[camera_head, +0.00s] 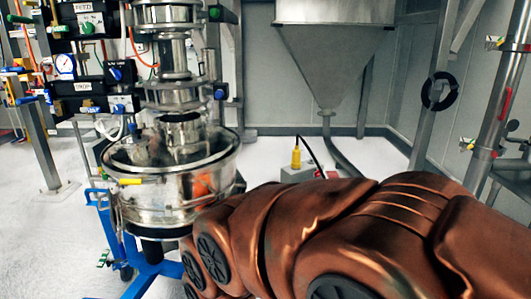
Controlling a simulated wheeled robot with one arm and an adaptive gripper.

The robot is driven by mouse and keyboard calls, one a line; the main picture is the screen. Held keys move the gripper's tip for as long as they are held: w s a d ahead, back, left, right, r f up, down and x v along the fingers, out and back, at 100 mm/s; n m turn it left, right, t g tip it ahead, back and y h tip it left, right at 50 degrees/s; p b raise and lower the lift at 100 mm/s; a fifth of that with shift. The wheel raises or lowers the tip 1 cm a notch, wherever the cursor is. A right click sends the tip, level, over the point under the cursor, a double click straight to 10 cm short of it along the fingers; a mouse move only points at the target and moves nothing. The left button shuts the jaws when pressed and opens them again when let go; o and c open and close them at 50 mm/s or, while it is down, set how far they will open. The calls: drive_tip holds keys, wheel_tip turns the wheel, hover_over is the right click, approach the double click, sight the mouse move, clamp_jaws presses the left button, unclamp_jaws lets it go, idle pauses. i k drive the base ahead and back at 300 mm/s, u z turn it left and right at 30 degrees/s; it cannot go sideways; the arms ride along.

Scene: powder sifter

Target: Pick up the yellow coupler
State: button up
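A yellow coupler (296,158) stands upright on a small grey box (297,173) on the floor, right of the sifter. A black cable rises from beside it and curves down to the right. My copper-coloured arm crosses the lower right of the picture, in front of the box's lower part. My gripper's fingers do not show, so I cannot tell where they are or whether they hold anything.
The round metal sifter (180,192) on a blue wheeled frame (150,270) stands at the left, close to my arm. A steel hopper (333,55) with a hose hangs behind the coupler. A post (432,90) stands at right. White floor lies around the box.

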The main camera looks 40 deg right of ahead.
sight(296, 163)
drive_tip(key=z, duration=0.3)
drive_tip(key=i, duration=1.05)
drive_tip(key=z, duration=0.5)
